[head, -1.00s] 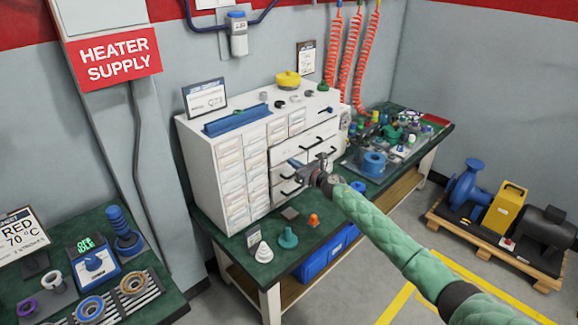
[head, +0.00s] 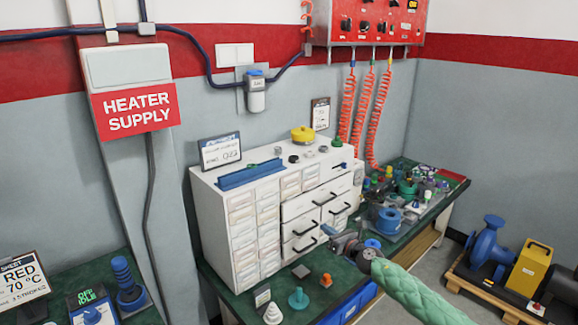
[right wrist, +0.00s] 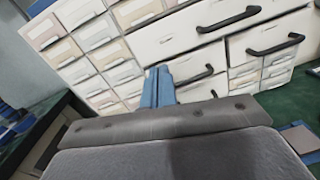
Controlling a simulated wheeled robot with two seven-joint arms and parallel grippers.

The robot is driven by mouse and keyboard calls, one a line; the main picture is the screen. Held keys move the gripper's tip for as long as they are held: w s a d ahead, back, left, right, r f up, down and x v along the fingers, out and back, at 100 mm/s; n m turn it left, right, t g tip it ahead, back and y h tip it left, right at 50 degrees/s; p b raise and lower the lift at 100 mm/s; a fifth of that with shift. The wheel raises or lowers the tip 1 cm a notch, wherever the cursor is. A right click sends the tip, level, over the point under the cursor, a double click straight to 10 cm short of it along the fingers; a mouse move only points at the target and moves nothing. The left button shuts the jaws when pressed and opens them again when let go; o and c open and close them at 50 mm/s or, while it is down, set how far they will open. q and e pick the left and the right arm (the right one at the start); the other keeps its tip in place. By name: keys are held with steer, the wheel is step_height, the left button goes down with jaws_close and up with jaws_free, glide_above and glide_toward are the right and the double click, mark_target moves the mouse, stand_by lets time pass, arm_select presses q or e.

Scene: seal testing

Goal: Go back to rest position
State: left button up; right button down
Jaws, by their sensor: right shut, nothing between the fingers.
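My right gripper (head: 334,236) is shut and empty. In the head view it is in front of the white drawer cabinet (head: 233,196), near the foot of its lower right drawers. Its blue fingers lie together in the right wrist view (right wrist: 158,86), pointing at the cabinet's drawer fronts (right wrist: 170,48), with dark handles beyond them. Whether the tips touch the cabinet cannot be told, but they look apart. The drawers look closed. My right arm's green sleeve comes in from the lower right. My left gripper is in no view.
The green bench (head: 232,296) carries a white stepped cone (head: 272,314), a teal cone (head: 298,298) and an orange part (head: 326,280) near my right gripper. Blue bins (head: 352,302) sit under it. A blue pump (head: 487,243) stands on a pallet at right.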

steer(key=d+r+m+t+h, duration=0.1)
steer(key=d+r+m+h, duration=0.3)
steer(key=m, duration=0.5)
steer(key=s+d+r+m+t+h, duration=0.1)
steer(key=d+r+m+h, duration=0.15)
steer(key=m+h, duration=0.4)
steer(key=d+r+m+t+h, duration=0.1)
steer(key=d+r+m+h, duration=0.3)
steer(key=m, duration=0.6)
steer(key=s+a+f+m+g+y, duration=0.1)
steer(key=s+a+f+m+g, duration=0.3)
steer(key=s+f, duration=0.8)
steer(key=s+a+f+m+g+y, duration=0.2)
steer(key=s+a+f+m+g, duration=0.2)
steer(key=s, duration=2.4)
steer(key=s+a+f+m+g+y, duration=0.2)
steer(key=s+f+g, duration=0.6)
steer(key=s+f, duration=1.2)
steer(key=a+f+m, duration=0.1)
steer(key=a+m, duration=0.1)
steer(key=m, duration=0.1)
steer(key=shift+s+a+g, duration=0.15)
steer(key=shift+s+g, duration=0.15)
steer(key=shift+s, duration=0.05)
steer(key=shift+m+y, duration=0.25)
